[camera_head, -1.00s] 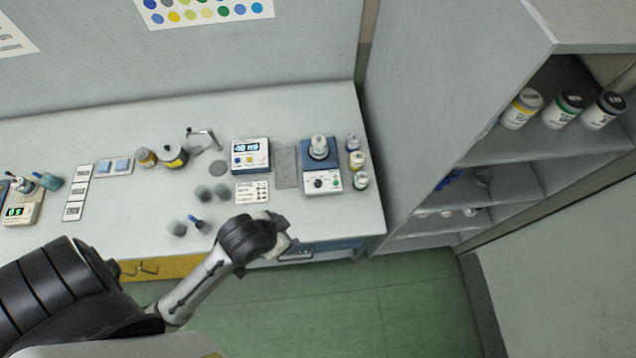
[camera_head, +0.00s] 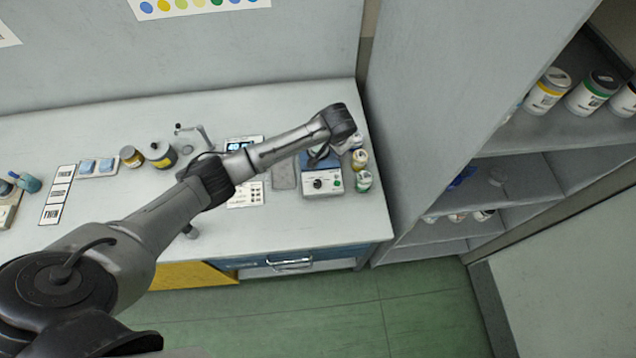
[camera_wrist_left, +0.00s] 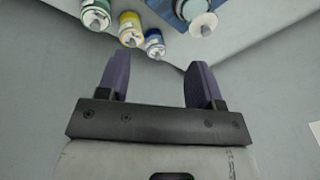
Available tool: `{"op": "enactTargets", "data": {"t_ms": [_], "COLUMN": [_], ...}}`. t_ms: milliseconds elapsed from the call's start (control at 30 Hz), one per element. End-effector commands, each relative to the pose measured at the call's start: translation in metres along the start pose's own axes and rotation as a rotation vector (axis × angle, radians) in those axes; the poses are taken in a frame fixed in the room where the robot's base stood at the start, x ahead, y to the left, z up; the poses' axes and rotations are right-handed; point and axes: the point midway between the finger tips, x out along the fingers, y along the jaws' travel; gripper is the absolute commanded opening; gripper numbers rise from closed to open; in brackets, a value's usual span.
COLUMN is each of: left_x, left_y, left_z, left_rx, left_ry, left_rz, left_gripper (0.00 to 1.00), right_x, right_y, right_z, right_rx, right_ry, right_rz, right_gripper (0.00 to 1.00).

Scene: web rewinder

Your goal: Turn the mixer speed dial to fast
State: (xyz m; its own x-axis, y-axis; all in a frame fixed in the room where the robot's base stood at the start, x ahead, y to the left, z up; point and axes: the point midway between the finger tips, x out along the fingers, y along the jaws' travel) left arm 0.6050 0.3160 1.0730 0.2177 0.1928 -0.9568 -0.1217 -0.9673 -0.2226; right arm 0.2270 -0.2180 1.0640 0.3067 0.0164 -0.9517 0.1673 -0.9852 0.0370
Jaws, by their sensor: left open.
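The mixer (camera_head: 322,190) is a small unit with a white front panel and a blue top, at the right end of the bench. Its dark speed dial (camera_head: 318,184) shows on the white panel, left of a green button; its exact setting is too small to read. My left arm reaches across the bench, and its wrist hangs over the mixer's back, hiding much of the top. In the left wrist view the left gripper (camera_wrist_left: 158,78) is open and empty, its two purple fingers apart. The mixer's blue top (camera_wrist_left: 162,8) shows at that view's upper edge. My right gripper is not in view.
Small bottles with yellow (camera_head: 360,160) and green (camera_head: 364,181) labels stand close on the mixer's right. A grey pad (camera_head: 285,175) lies to its left, beside a white card (camera_head: 245,195). A tall shelf unit (camera_head: 430,100) rises past the bench's right end.

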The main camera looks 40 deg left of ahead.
Motion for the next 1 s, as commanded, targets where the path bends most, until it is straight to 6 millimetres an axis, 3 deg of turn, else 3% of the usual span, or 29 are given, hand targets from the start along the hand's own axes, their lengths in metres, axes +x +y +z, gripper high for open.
{"op": "enactTargets", "data": {"t_ms": [33,100,200,400,667,1000], "left_x": [0.023,0.047,0.069,0.07,0.077,0.132], "left_y": [-0.005,-0.008,-0.012,-0.003,-0.002,0.009], "left_z": [0.014,0.032,0.05,0.051,0.052,0.064], "left_rx": [-0.072,-0.188,-0.381,-0.61,-0.726,-0.729], "left_ry": [-0.074,-0.16,-0.253,-0.282,-0.287,-0.288], "left_rz": [0.014,0.038,0.074,0.109,0.092,0.091], "left_gripper": [0.6,0.6,0.6,0.6,0.6,0.6], "right_x": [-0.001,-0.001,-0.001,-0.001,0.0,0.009], "right_y": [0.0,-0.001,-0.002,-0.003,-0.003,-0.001], "right_z": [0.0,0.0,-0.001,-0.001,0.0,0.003], "right_rx": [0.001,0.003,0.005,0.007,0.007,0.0], "right_ry": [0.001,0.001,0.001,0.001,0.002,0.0], "right_rz": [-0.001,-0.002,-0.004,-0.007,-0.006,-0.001], "right_gripper": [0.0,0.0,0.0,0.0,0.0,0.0]}}
